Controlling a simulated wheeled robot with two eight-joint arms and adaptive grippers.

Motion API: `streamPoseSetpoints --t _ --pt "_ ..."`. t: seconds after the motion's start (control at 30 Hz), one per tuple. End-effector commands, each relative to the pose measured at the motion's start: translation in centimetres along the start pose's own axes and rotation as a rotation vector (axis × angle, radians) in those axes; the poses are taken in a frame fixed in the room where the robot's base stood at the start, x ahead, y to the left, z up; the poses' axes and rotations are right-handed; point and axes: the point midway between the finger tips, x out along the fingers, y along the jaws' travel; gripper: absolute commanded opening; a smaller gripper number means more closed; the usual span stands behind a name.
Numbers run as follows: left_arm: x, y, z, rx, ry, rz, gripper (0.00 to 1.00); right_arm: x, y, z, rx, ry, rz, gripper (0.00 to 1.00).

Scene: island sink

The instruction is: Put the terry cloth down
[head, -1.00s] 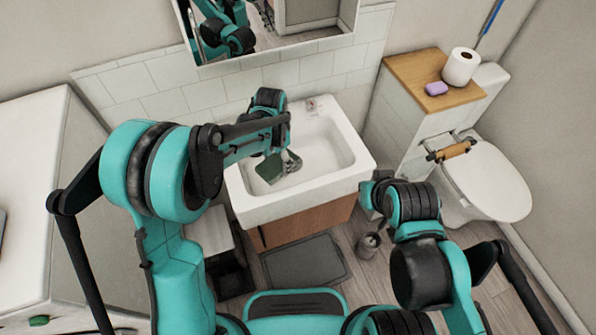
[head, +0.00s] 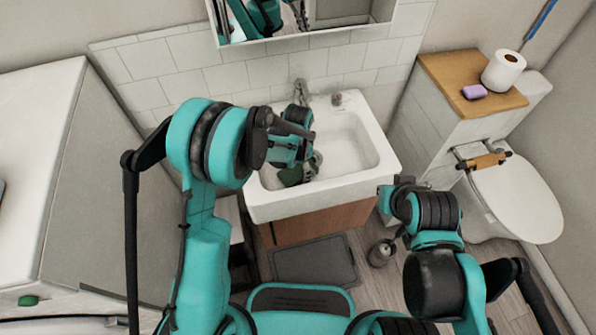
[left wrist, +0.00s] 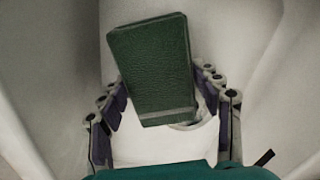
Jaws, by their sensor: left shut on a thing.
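A dark green, textured slab, which I take to be the folded terry cloth (head: 291,177), is in my left gripper (head: 306,170), over the white sink basin (head: 352,150). In the left wrist view the cloth (left wrist: 152,62) stands between the two fingers of my left gripper (left wrist: 168,112), slightly tilted, with a paler edge at its lower end. The gripper is shut on it. In the head view my arm hides part of the cloth, and I cannot tell whether it touches the basin. My right gripper (head: 386,200) is beside the sink's right front corner; its fingers are unclear.
A tap (head: 300,92) stands at the back of the sink. A wooden-topped ledge (head: 445,72) holds a toilet roll (head: 503,70) and purple soap (head: 474,92). The toilet (head: 515,200) is at right, a white cabinet (head: 35,170) at left. A grey mat (head: 315,262) lies below.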

Motion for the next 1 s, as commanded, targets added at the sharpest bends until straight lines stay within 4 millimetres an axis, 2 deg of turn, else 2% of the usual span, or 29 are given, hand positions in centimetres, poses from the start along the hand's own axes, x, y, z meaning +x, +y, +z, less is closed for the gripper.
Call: streamPoseSetpoints --t 0.3,0.33,0.4,0.77,0.87,1.0 --pt "0.3 0.0 0.0 0.000 0.000 0.000 0.31 0.2 0.0 0.2 0.000 0.000 0.000 0.00" --pt "0.3 0.0 0.0 0.000 0.000 0.000 0.66 0.3 0.0 0.2 0.000 0.000 0.000 0.00" --pt "0.2 0.0 0.0 0.000 0.000 0.000 0.84 0.2 0.0 0.1 0.000 0.000 0.000 0.00" --pt "-0.1 0.0 0.0 0.000 0.000 0.000 0.84 0.0 0.0 0.0 0.000 0.000 0.000 0.00" --pt "-1.1 0.0 0.0 0.000 0.000 0.000 0.84 -0.5 0.0 -0.3 0.000 0.000 0.000 0.00" --pt "-4.0 0.1 0.1 0.000 0.000 0.000 0.84 -1.4 0.0 -1.0 0.000 0.000 0.000 0.00"
